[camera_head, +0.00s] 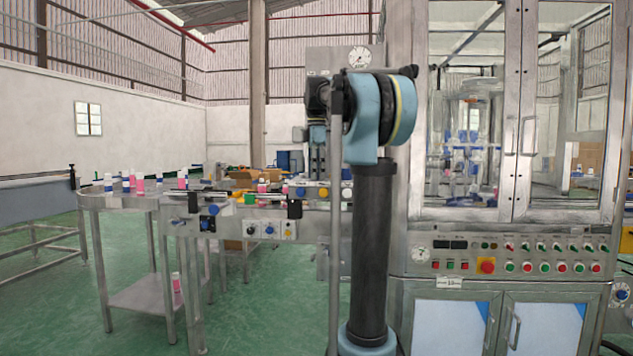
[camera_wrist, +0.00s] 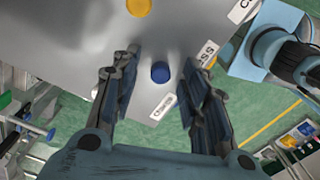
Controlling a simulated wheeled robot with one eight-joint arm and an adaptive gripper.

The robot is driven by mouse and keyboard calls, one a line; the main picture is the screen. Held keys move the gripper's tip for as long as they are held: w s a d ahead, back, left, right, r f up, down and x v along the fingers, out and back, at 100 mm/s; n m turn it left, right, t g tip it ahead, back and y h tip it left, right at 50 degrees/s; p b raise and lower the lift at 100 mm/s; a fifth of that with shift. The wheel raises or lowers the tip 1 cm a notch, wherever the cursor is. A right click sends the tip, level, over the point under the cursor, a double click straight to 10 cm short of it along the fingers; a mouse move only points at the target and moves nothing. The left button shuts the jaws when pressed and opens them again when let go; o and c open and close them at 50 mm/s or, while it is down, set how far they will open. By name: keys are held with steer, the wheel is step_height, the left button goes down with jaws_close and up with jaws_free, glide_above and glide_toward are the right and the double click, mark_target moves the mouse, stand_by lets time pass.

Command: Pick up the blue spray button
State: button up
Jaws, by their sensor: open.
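A round blue button (camera_wrist: 160,72) sits on a grey panel (camera_wrist: 85,30) in the wrist view. My gripper (camera_wrist: 160,60) is open, with one dark ridged finger on each side of the blue button. Clear space shows between the button and both fingers; the gap in depth is hard to judge. In the head view, small blue buttons show on the conveyor's control panels, one of them a blue button (camera_head: 299,192) near a yellow one. I cannot tell which matches the wrist view.
A yellow button (camera_wrist: 139,7) lies beyond the blue one, and white labels (camera_wrist: 162,107) are on the panel. A round metal table (camera_head: 120,203) with several small bottles stands at left. A glass-doored machine (camera_head: 512,216) with a control panel stands at right.

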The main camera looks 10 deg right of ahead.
steer(key=c, duration=0.8)
steer(key=shift+o, duration=0.2)
steer(key=shift+r, duration=0.1)
